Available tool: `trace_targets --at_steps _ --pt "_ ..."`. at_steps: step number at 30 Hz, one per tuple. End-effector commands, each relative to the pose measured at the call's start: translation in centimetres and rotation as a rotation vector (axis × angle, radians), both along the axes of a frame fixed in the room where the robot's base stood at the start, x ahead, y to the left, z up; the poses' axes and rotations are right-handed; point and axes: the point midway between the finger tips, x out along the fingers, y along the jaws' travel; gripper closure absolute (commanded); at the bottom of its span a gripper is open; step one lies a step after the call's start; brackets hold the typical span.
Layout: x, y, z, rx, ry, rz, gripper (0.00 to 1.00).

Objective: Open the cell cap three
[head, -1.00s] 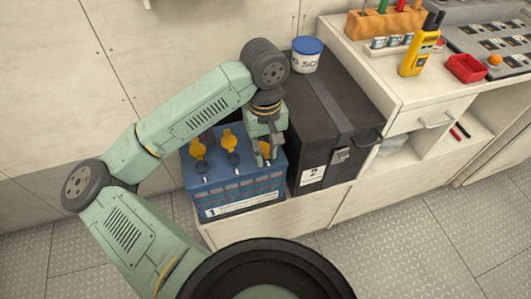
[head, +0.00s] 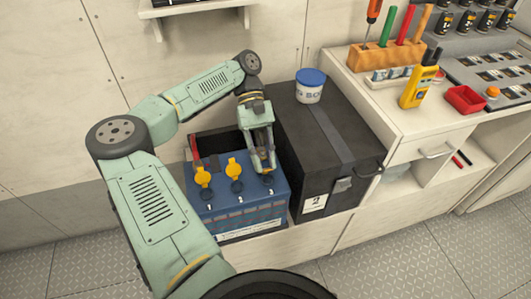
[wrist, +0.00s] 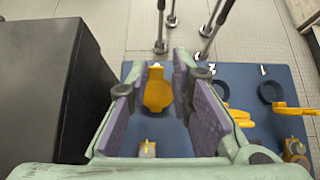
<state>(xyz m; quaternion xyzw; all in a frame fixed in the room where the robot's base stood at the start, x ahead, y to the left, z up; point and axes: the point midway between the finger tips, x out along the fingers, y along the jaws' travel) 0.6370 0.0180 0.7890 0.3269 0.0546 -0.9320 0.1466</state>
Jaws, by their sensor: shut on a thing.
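The blue battery (head: 240,205) has three yellow cell caps in a row along its top. In the head view my gripper (head: 265,170) hides most of that cap. Cap one (head: 203,176) and cap two (head: 235,168) stand raised, and dark round openings show beside them in the wrist view.
The black box (head: 325,150) stands close on the right of the battery, with a blue-lidded tub (head: 310,86) on top. A dark recess with a red item (head: 195,150) lies behind the battery. The counter (head: 405,125) at right holds a yellow meter (head: 418,85) and red tray (head: 464,100).

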Motion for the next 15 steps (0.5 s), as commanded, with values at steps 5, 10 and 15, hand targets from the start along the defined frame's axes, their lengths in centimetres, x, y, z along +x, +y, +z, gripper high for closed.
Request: trace_targets --at_steps 5,10,15 --pt "0.69 -0.51 0.65 -0.041 0.089 0.0 1.0" --pt "1.01 -0.46 0.35 -0.063 0.145 -0.001 1.0" --pt "1.15 -0.44 0.07 -0.074 0.173 -0.001 1.0"
